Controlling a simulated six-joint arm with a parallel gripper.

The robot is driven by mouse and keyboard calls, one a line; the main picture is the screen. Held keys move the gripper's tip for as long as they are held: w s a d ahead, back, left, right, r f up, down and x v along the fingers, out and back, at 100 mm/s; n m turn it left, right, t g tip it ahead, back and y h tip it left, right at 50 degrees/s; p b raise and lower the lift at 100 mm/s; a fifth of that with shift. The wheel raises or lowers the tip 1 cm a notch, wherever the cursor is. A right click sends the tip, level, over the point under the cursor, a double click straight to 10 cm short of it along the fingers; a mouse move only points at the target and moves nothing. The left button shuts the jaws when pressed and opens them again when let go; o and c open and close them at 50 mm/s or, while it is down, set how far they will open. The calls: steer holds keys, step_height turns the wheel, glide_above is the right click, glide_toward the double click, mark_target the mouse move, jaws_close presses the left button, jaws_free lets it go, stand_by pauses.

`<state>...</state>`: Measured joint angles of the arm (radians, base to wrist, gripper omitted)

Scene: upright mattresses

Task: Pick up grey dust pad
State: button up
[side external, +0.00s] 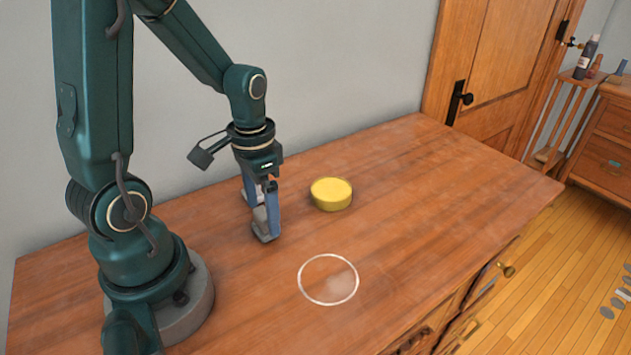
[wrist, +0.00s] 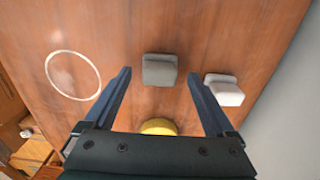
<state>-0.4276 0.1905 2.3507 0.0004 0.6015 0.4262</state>
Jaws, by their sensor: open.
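The grey dust pad (wrist: 160,70) is a small block on the wooden table. In the wrist view it lies between my open fingertips, with table showing on both sides of it. In the side view my gripper (side external: 258,219) points down close to the tabletop, and its blue fingers hide most of what is there. The gripper (wrist: 158,76) holds nothing that I can see. I cannot tell exactly how far the tips are above the table.
A pale, whitish block (wrist: 224,90) sits beside my right finger in the wrist view. A yellow round pad (side external: 331,194) lies right of the gripper in the side view. A white ring (side external: 328,303) marks the table around a pale smudge. The table's right part is clear.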

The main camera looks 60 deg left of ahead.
steer(key=shift+f, duration=0.8)
steer(key=shift+c, duration=0.3)
jaws_close()
steer(key=shift+r, duration=0.1)
steer(key=shift+r, duration=0.85)
step_height(320, 180, up, 3)
steer(key=shift+f, duration=0.2)
steer(key=s+a+r, duration=0.6)
steer(key=s+a, duration=0.2)
steer(key=shift+a+r, duration=0.2)
steer(key=shift+r, duration=0.05)
